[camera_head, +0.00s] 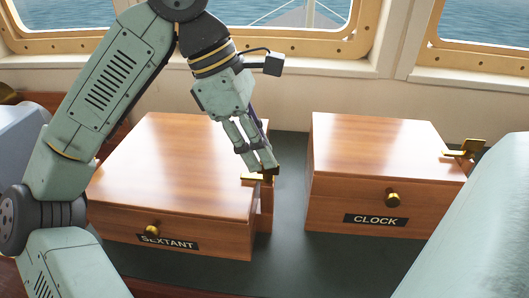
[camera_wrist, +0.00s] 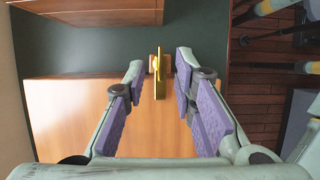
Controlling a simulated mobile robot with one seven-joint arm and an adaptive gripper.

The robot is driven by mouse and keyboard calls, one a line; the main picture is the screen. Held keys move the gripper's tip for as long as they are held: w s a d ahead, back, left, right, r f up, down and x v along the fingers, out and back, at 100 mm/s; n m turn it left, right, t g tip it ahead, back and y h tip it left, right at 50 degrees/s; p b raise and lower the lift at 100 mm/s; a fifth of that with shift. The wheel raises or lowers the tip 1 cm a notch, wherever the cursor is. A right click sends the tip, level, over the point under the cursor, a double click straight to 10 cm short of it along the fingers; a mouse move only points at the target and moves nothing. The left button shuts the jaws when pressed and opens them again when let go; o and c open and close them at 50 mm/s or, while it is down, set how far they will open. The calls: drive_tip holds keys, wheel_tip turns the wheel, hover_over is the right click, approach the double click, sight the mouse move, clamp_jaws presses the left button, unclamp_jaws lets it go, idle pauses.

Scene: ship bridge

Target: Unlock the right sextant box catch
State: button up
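The sextant box (camera_head: 165,170) is a brown wooden box with a SEXTANT label and a brass knob on its front. Its brass right catch (camera_head: 253,177) is on the right edge, partly hidden by my fingers. My gripper (camera_head: 263,169) points down over that edge. In the wrist view, my gripper (camera_wrist: 160,66) is open, with purple pads on both sides of the upright brass catch (camera_wrist: 159,78). Gaps show between the catch and each pad. The box lid (camera_wrist: 65,115) fills the lower part of that view.
The clock box (camera_head: 370,150), with its own brass catch (camera_head: 466,149), stands to the right. A strip of dark green table top (camera_head: 289,205) between the boxes is clear. Window frames (camera_head: 300,45) run behind.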

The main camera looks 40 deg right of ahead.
drive_tip(key=shift+x, duration=1.25)
drive_tip(key=shift+c, duration=0.5)
clamp_jaws()
